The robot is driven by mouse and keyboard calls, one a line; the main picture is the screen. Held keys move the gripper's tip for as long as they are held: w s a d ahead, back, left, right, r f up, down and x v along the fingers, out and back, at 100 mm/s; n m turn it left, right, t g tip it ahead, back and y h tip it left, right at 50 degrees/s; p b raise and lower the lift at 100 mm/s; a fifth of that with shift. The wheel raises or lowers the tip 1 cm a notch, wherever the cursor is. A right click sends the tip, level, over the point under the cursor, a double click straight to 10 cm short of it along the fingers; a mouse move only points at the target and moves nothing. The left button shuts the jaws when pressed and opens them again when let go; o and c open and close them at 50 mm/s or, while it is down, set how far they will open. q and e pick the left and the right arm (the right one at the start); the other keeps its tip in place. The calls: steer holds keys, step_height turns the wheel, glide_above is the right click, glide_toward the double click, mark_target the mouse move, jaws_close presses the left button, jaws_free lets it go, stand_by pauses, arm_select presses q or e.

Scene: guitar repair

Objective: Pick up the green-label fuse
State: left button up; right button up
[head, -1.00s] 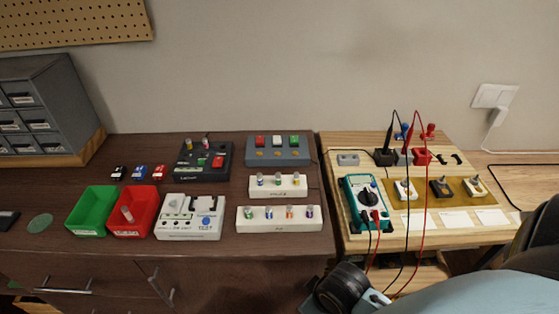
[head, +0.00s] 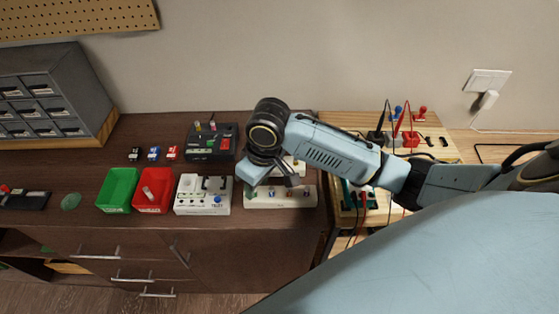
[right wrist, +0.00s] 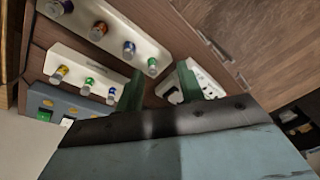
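A long white rack (right wrist: 120,20) holds several fuses. The green-label fuse (right wrist: 152,66) stands upright at its end nearest my fingers in the right wrist view. A second white rack (right wrist: 92,64) holds a yellow-label fuse (right wrist: 60,73), another green-label fuse (right wrist: 88,84) and a blue-label one (right wrist: 112,94). My right gripper (head: 270,180) is above the racks in the head view, hiding much of them. In the right wrist view its two fingers are apart (right wrist: 160,80), with nothing visible between them. My left gripper is not in view.
A white tester (head: 202,196), a red bin (head: 153,204) and a green bin (head: 118,205) stand left of the racks. A black device (head: 205,153) stands behind the tester. A lighter bench with a multimeter (head: 358,196) is at the right, partly under my arm.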

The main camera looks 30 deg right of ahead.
steer(key=w+d+r+m+g+h, duration=0.1)
steer(key=w+d+r+m+h, duration=0.15)
steer(key=w+d+r, duration=0.7)
steer(key=shift+m+y, duration=0.35)
steer(key=shift+y, duration=0.1)
steer(key=f, duration=0.3)
steer(key=s+f, duration=0.1)
steer(key=f, duration=0.2)
steer(key=d+f, duration=0.1)
steer(key=f, duration=0.1)
steer(key=shift+s+f, duration=0.3)
steer(key=shift+f, duration=0.1)
steer(key=f, duration=0.5)
steer(key=shift+s+d+f+b, duration=0.15)
steer(key=shift+d+b, duration=0.05)
steer(key=shift+b, duration=0.15)
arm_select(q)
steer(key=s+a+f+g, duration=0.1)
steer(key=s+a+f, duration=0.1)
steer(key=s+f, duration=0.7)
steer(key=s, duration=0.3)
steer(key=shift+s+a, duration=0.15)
arm_select(e)
jaws_close()
